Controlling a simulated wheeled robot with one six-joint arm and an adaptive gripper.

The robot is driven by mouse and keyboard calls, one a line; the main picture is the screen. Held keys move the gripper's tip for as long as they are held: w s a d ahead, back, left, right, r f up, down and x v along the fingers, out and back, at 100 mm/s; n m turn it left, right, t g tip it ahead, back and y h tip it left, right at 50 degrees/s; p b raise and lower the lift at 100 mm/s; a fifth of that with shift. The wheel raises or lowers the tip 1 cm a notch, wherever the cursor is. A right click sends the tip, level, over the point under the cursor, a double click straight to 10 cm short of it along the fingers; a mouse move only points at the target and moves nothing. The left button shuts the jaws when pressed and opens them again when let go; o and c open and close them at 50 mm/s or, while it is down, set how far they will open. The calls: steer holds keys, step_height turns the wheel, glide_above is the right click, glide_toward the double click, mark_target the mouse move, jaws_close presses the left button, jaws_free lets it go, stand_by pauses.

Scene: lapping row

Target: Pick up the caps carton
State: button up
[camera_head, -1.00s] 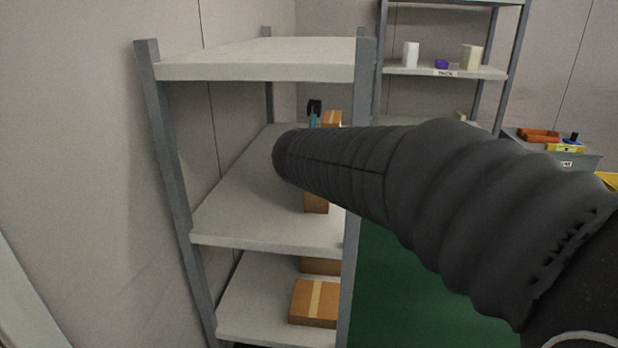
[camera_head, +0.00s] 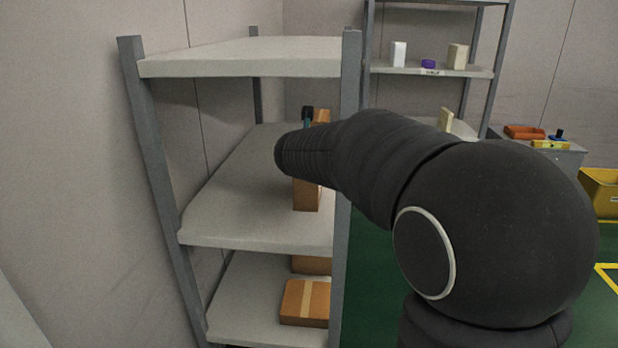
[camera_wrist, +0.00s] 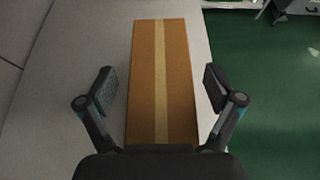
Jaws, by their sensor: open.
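A brown carton (camera_wrist: 178,85) with a pale tape strip stands on the grey middle shelf (camera_head: 215,215); I cannot read a label on it. It also shows in the head view (camera_head: 306,196), mostly hidden behind my arm. In the wrist view my gripper (camera_wrist: 160,90) is open, with one finger on each side of the carton and a gap on both sides. In the head view only a small part of my gripper (camera_head: 307,115) shows beyond the arm.
Another taped carton (camera_head: 305,302) lies on the lower shelf, with one more behind it. A shelf post (camera_head: 345,150) stands close by my arm. A back shelf (camera_head: 430,71) holds small items. A grey cabinet (camera_head: 560,150) and a yellow bin (camera_head: 600,190) stand right.

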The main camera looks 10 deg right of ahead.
jaws_close()
steer(key=shift+r, duration=0.2)
